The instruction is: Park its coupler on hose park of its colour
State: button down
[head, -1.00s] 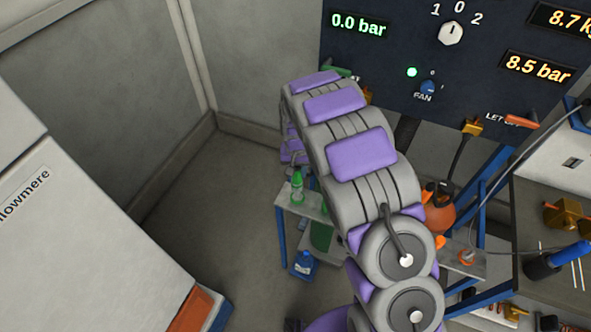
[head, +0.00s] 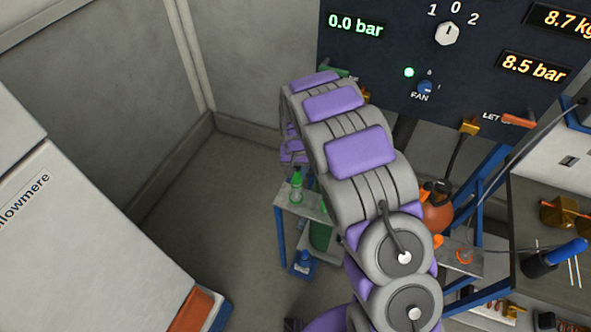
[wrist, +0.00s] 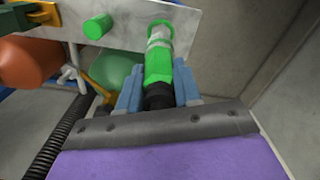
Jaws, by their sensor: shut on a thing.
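In the wrist view, my gripper (wrist: 158,92) is shut with its blue-grey fingers on either side of a green coupler (wrist: 158,66). The coupler has a black end between the fingers. Its far end meets a pale metallic, green-rimmed fitting (wrist: 160,29) at the grey plate (wrist: 125,22); I cannot tell whether it is seated. A green peg (wrist: 98,27) sticks out of the plate just left of it. A green upright piece (head: 297,186) shows on the plate (head: 318,213) left of the arm.
An orange rounded body (wrist: 28,62), a green rounded body (wrist: 120,74) and a black corrugated hose (wrist: 62,135) lie left of my gripper. A blue container (head: 303,263) stands below the plate. The control panel (head: 385,60) is behind my arm. Floor at the left is clear.

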aim_at(297, 180)
jog(key=shift+f, duration=2.55)
jog(key=c, duration=0.7)
grip_release()
notch_tip(297, 180, up, 17)
jog(key=shift+a+r+p, duration=0.1)
jog(key=shift+r+p, duration=0.05)
jog(key=shift+p, duration=0.6)
